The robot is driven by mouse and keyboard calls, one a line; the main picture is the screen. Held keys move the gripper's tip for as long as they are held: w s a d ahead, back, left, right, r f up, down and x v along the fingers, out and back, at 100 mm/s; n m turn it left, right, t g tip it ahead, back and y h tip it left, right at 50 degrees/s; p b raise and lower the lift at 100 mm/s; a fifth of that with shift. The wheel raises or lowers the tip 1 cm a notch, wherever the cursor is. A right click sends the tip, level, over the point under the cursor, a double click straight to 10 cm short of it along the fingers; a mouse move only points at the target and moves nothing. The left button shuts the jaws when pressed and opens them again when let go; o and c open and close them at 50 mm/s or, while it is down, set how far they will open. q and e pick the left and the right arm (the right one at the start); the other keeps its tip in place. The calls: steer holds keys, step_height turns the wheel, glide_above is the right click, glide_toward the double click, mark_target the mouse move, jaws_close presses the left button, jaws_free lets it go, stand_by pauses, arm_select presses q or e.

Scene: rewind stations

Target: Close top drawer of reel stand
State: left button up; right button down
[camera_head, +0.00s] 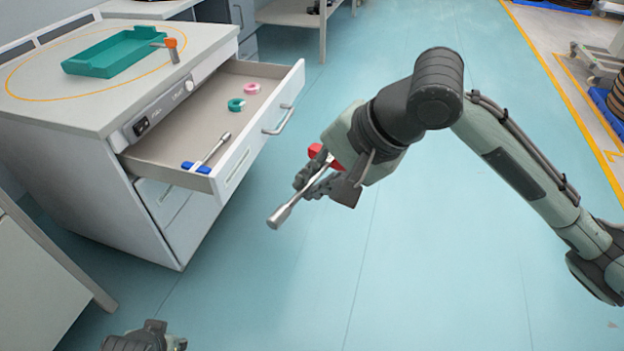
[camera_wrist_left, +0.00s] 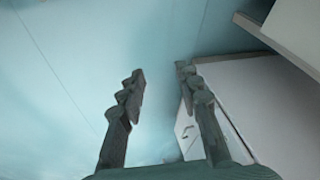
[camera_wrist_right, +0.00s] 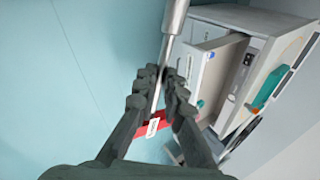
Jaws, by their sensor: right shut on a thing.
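The reel stand (camera_head: 85,110) is a white cabinet at the left of the head view. Its top drawer (camera_head: 235,175) is pulled out, with a metal bar handle (camera_head: 279,119) on its front. In the drawer lie a blue-handled tool (camera_head: 206,155), a green ring (camera_head: 236,104) and a pink ring (camera_head: 251,88). My right gripper (camera_head: 318,187) is right of the drawer front, apart from it, and shut on a red-handled metal tool (camera_head: 283,212). The right wrist view shows the tool's shaft (camera_wrist_right: 172,30) between the fingers. My left gripper (camera_wrist_left: 160,85) is open and empty, low beside the stand.
A teal tray (camera_head: 105,56) and an orange-topped peg (camera_head: 171,48) are on the stand's top. A grey cabinet edge (camera_head: 45,270) is at the lower left. A shelf table (camera_head: 300,12) stands at the back. The blue floor right of the drawer is clear.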

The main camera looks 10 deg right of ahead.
arm_select(q)
steer(key=shift+s+d+f+g, duration=0.1)
steer(key=shift+s+f+g, duration=0.1)
steer(key=shift+s, duration=0.4)
steer(key=shift+s+d+f+g, duration=0.1)
steer(key=shift+s+f+g, duration=0.1)
steer(key=shift+s, duration=0.35)
steer(key=shift+s+f+g, duration=0.15)
steer(key=shift+s+g, duration=0.05)
steer(key=shift+s, duration=0.4)
steer(key=shift+c, duration=0.3)
